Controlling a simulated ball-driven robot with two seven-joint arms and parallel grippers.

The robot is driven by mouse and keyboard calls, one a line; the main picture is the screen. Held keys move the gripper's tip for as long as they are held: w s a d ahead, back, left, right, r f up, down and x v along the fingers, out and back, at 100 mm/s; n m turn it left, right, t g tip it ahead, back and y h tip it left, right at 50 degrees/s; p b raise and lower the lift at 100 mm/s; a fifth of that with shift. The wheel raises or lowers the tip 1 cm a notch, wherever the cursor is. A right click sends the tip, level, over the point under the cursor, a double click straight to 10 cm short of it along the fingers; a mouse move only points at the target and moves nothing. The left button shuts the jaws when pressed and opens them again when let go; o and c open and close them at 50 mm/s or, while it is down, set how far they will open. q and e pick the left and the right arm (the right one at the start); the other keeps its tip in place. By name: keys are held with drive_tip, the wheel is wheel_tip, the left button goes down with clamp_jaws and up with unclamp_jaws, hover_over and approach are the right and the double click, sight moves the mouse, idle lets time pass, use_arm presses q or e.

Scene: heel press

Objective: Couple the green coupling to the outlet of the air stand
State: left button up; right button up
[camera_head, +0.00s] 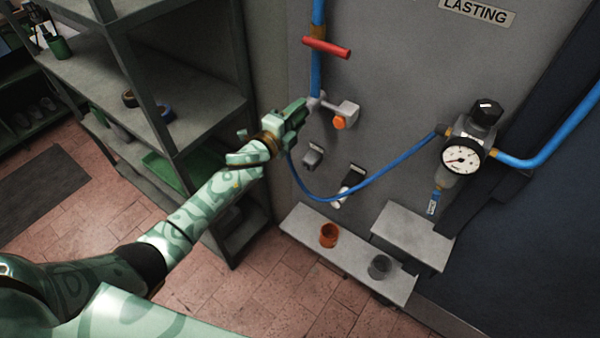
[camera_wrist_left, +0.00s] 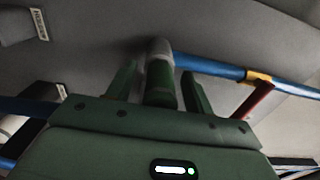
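The air stand shows as a blue vertical pipe (camera_head: 317,70) with a red valve handle (camera_head: 327,48). Its light grey outlet (camera_head: 314,102) is at the pipe's lower end and also shows in the left wrist view (camera_wrist_left: 160,47). The green coupling (camera_wrist_left: 160,82) is in line with the outlet and its end meets it; whether it is locked cannot be told. My left gripper (camera_head: 296,112) is at the outlet. In the left wrist view its fingers (camera_wrist_left: 160,92) stand on both sides of the coupling, with gaps visible, so it looks open. My right gripper is not in view.
A thin blue hose (camera_head: 345,195) loops from the pressure gauge unit (camera_head: 461,157) to my left gripper. A grey fitting with an orange knob (camera_head: 339,122) is right of the outlet. A metal shelf (camera_head: 200,115) stands left. A low ledge (camera_head: 300,223) bears an orange cup (camera_head: 328,235) and a grey cup (camera_head: 380,266).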

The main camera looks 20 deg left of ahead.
use_arm(q)
drive_tip(key=p+v, duration=0.1)
drive_tip(key=v, duration=1.5)
drive_tip(key=s+a+f+n+g+y, duration=0.2)
drive_tip(key=s+a+f+n, duration=0.15)
drive_tip(key=f, duration=0.65)
drive_tip(key=s+a+f+n+g+y, duration=0.25)
drive_tip(key=s+f+n, duration=0.2)
drive_tip(key=f, duration=0.45)
drive_tip(key=s+a+f+n+g+y, duration=0.2)
drive_tip(key=s+a+f+n, duration=0.15)
drive_tip(key=f, duration=0.65)
drive_tip(key=s+d+f+n+g+b, duration=0.2)
drive_tip(key=s+f+n+g, duration=0.35)
drive_tip(key=s+f, duration=1)
drive_tip(key=s+d+f+g, duration=0.1)
drive_tip(key=s+d+g, duration=0.1)
drive_tip(key=s, duration=0.7)
drive_tip(key=s+d+f+n+g+b, duration=0.1)
drive_tip(key=s+d+f+g, duration=0.1)
drive_tip(key=s, duration=0.7)
drive_tip(key=shift+d+f, duration=0.25)
drive_tip(key=shift+d, duration=0.4)
drive_tip(key=shift+c, duration=0.3)
